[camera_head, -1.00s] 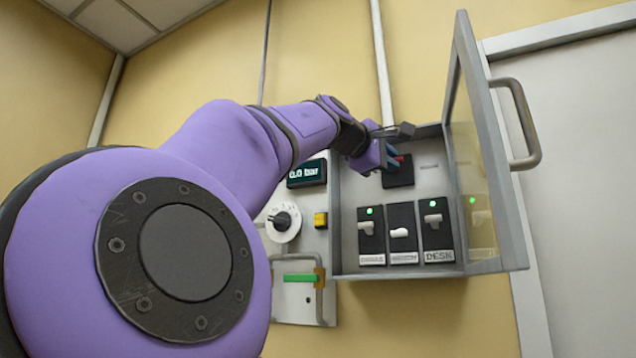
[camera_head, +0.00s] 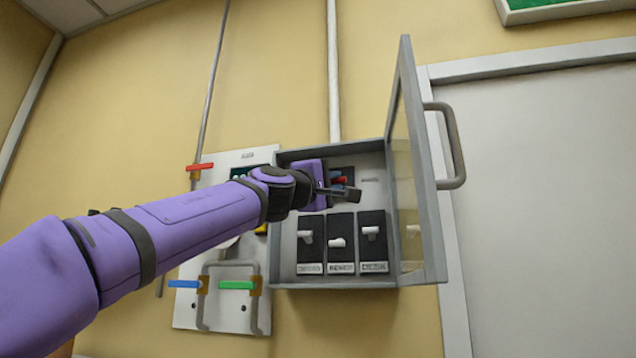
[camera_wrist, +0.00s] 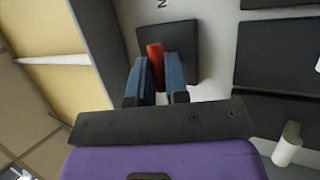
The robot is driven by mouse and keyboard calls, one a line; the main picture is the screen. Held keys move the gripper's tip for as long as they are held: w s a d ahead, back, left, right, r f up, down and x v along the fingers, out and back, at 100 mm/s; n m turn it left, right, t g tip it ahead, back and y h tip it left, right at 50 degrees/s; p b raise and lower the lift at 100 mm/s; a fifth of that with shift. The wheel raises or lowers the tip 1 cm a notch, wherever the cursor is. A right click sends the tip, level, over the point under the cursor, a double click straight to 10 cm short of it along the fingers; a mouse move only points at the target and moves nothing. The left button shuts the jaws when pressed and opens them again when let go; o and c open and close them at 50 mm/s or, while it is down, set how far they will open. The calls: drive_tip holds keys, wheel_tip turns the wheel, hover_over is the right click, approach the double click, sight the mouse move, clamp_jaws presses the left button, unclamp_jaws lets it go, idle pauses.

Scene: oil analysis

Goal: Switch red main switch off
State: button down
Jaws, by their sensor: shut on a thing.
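The red main switch (camera_wrist: 154,52) is a red lever on a black plate (camera_wrist: 180,38) inside the open grey cabinet (camera_head: 290,285). In the head view the red lever is mostly hidden by my gripper (camera_head: 342,182). In the wrist view the lever stands between the two blue finger pads of my gripper (camera_wrist: 158,75). The gripper is shut on it.
Below are three black switches with white toggles (camera_head: 305,237), (camera_head: 337,242), (camera_head: 371,231); no green lamps show lit. The cabinet's glazed door (camera_head: 408,170) stands open at right. Left is a panel (camera_head: 215,315) with red (camera_head: 199,166), blue (camera_head: 184,284) and green (camera_head: 238,285) handles.

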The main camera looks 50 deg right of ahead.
drive_tip(key=shift+f+m+h, duration=0.1)
drive_tip(key=shift+m+h, duration=0.3)
drive_tip(key=shift+h, duration=0.2)
drive_tip(key=c, duration=1.1)
unclamp_jaws()
drive_tip(key=shift+y, duration=0.3)
